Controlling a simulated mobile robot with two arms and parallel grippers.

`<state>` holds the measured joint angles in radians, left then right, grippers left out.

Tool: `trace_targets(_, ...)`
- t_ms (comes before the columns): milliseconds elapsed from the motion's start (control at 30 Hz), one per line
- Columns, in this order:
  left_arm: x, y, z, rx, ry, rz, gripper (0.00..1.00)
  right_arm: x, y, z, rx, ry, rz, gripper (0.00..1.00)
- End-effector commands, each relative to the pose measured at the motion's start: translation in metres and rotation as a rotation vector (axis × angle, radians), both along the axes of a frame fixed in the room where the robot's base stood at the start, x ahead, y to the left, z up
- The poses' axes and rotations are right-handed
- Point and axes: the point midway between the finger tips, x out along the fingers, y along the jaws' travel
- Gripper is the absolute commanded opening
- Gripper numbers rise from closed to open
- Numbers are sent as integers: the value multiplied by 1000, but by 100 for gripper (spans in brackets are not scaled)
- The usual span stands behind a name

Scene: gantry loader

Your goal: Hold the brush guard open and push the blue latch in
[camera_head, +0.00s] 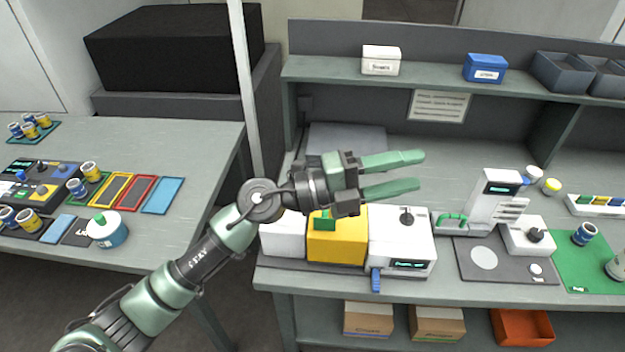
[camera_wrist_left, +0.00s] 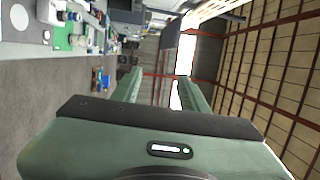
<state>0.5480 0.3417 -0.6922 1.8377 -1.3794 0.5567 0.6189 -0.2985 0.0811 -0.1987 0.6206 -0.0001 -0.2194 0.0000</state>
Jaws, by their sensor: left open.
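A white unit (camera_head: 402,241) with a black knob and a small lit display stands at the front of the bench. A blue latch (camera_head: 376,280) sticks out low on its front face. A yellow block (camera_head: 337,248) with a green handle (camera_head: 324,220) adjoins it on the left; it looks like the brush guard, but I cannot be sure. My left gripper (camera_head: 420,170) is above and behind the unit, pointing right, its green fingers apart and empty. The left wrist view shows the same open fingers (camera_wrist_left: 160,82) with nothing between them. My right gripper is not in view.
A white block (camera_head: 283,238) adjoins the yellow one on the left. A shelf (camera_head: 330,72) with boxes runs behind. A side table (camera_head: 190,140) with cups and coloured trays is at left.

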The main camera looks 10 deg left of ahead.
Motion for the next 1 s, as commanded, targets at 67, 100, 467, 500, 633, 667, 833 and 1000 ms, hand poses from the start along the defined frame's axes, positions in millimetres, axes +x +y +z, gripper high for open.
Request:
trace_targets(67,-3,-7,-28,265,-88,-96,44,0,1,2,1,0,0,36)
trace_targets(100,-1,-4,-46,406,-115,-128,44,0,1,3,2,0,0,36)
trace_targets(467,73,136,-116,1342,-101,-27,44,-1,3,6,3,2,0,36)
trace_targets(500,77,144,-116,1377,-93,-12,44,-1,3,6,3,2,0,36)
trace_targets(633,82,155,-117,1427,-79,9,44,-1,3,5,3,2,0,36)
trace_targets(667,82,155,-119,1429,-79,10,44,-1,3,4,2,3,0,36)
trace_targets(833,85,151,-133,1426,-79,7,44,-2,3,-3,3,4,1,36)
trace_targets(1000,91,144,-152,1424,-81,7,44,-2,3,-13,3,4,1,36)
